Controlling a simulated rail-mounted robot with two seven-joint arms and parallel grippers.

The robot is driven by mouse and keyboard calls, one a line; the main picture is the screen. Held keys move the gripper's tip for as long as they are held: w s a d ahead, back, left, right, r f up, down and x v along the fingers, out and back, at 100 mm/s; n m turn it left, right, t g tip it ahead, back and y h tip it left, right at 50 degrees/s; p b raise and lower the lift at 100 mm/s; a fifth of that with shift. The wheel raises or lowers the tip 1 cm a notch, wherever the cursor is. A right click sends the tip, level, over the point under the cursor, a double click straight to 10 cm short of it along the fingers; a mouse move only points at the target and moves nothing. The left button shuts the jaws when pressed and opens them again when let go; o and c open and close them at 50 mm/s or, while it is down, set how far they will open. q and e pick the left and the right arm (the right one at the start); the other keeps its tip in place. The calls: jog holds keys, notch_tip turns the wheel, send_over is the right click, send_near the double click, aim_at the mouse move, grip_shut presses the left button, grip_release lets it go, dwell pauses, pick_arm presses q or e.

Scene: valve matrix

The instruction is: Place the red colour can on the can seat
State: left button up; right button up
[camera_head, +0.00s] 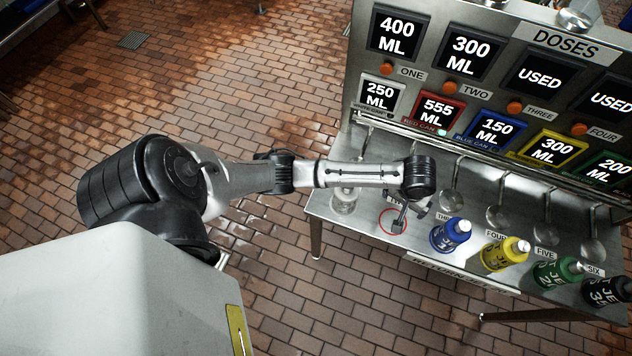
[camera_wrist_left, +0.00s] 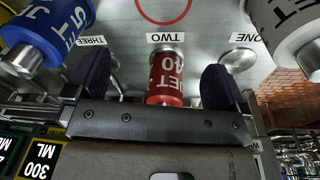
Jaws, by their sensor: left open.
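The red can (camera_wrist_left: 166,78) shows in the wrist view between the two fingers of my open left gripper (camera_wrist_left: 167,85), beside the "TWO" label. It lines up with the round metal seats by "ONE" (camera_wrist_left: 239,58) and "THREE"; any seat under it is hidden, so contact with one cannot be told. In the head view my left gripper (camera_head: 409,213) is over the bench at the empty red ring (camera_head: 381,216), and my arm hides the can. Similar round seats (camera_head: 500,215) line the bench's back. My right gripper is not in view.
Blue (camera_head: 448,236), yellow (camera_head: 503,254), green (camera_head: 558,272) and black (camera_head: 606,291) cans stand along the bench's front to the right. A white can (camera_head: 345,199) stands left of the ring. The dose panel (camera_head: 482,85) rises behind.

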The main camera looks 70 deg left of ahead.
pick_arm(q)
jog(key=s+d+f+m+t+h, duration=0.1)
jog(key=s+d+f+m, duration=0.15)
jog(key=s, duration=0.35)
jog(key=s+d+f+m, duration=0.1)
jog(key=s+d+m, duration=0.15)
jog(key=s, duration=0.45)
jog(key=s+a+r+m+t, duration=0.1)
jog(key=s+r+m, duration=0.3)
jog(key=s, duration=1)
jog(key=shift+y, duration=0.3)
jog(key=shift+w, duration=0.1)
dwell(0.5)
